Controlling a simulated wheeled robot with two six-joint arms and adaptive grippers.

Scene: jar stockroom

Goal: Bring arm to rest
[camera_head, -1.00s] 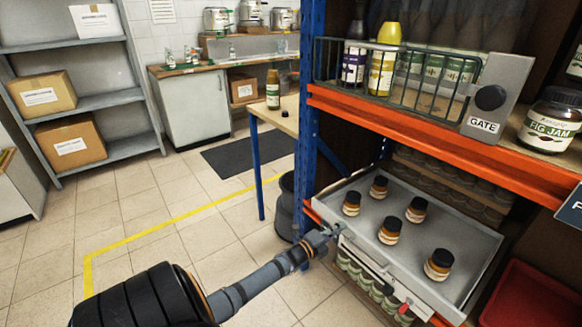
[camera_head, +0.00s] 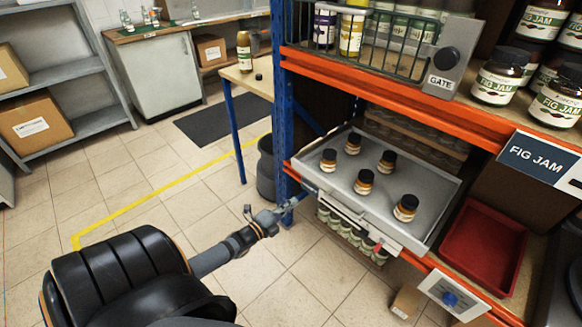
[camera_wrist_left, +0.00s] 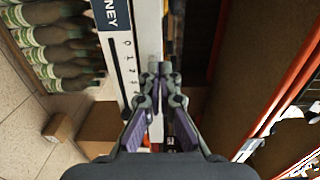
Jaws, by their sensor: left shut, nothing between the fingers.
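My left gripper (camera_head: 291,204) is in the head view beside the near left corner of the pulled-out grey tray (camera_head: 400,222). Its fingers are shut and empty. In the left wrist view the gripper (camera_wrist_left: 161,72) points at the tray's pale front strip (camera_wrist_left: 146,35), which bears a dark label ending in "NEY". I cannot tell whether the fingertips touch it. Several small amber jars with black lids (camera_head: 364,181) stand upright on the tray. My right gripper is in neither view.
The blue rack post (camera_head: 283,95) and orange shelf beam (camera_head: 400,100) stand close to the arm. A red bin (camera_head: 484,245) lies to the right of the tray. Green-labelled jars (camera_wrist_left: 60,45) are below the tray. Open tiled floor (camera_head: 150,195) spreads to the left.

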